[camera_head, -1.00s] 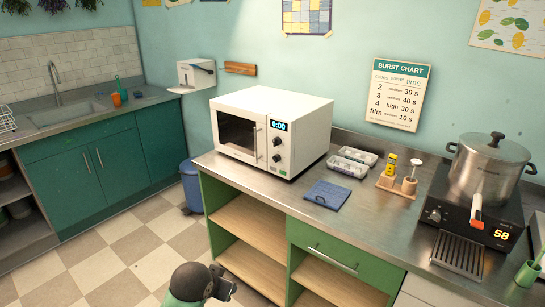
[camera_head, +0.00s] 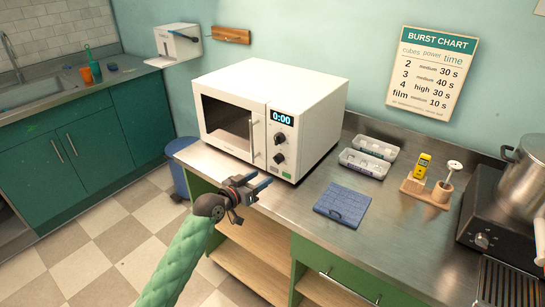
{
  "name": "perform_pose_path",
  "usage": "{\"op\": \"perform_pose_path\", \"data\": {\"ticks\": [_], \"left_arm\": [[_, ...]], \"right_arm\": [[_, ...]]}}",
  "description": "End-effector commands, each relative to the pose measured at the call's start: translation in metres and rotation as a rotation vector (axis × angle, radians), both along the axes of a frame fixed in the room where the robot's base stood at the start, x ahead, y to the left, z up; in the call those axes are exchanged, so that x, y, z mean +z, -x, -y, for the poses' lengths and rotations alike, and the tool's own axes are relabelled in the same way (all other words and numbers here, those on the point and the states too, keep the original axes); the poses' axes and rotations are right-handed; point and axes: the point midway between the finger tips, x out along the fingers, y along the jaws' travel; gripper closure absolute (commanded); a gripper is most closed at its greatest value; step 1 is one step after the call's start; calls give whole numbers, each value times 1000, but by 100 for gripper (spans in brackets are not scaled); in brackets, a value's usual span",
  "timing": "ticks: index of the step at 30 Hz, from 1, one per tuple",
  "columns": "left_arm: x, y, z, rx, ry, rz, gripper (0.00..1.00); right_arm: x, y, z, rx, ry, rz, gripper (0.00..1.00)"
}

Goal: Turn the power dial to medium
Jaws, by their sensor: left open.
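The white microwave (camera_head: 222,150) stands on the steel counter with its door shut. Its front panel has a display (camera_head: 283,119) reading 0:00. Below the display are two dark dials, an upper dial (camera_head: 280,138) and a lower dial (camera_head: 278,159). Which one is the power dial, and where each points, is too small to tell. A green button sits under them. My left gripper (camera_head: 258,184) is open and empty, in front of and below the microwave's door, apart from the dials.
A blue folded cloth (camera_head: 342,203), two clear trays (camera_head: 364,163) and a wooden holder with a yellow bottle (camera_head: 421,166) lie right of the microwave. A pot (camera_head: 525,180) stands on a hot plate at far right. A burst chart (camera_head: 432,72) hangs on the wall.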

Motion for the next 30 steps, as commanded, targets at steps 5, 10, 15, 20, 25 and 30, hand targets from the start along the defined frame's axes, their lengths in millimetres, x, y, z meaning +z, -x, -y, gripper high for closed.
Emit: {"op": "perform_pose_path", "data": {"ticks": [5, 10, 15, 20, 25, 30], "left_arm": [[16, -4, -3, 24, 33, 77, 51], [17, -12, 3, 25, 26, 87, 51], [19, -28, 18, 25, 25, 86, 51], [18, -45, 31, 24, 23, 85, 51], [16, -57, 41, 24, 23, 85, 51], [16, -63, 46, 24, 23, 85, 51]], "right_arm": [[0, 3, 0, 0, 1, -3, 64], [-3, 4, 0, 0, 0, 1, 64], [-36, -12, 0, 2, 9, 2, 64], [-60, -15, -2, 2, 11, -2, 64], [-80, -16, -2, 2, 13, -4, 64], [-89, -17, -2, 2, 13, -3, 64]]}}
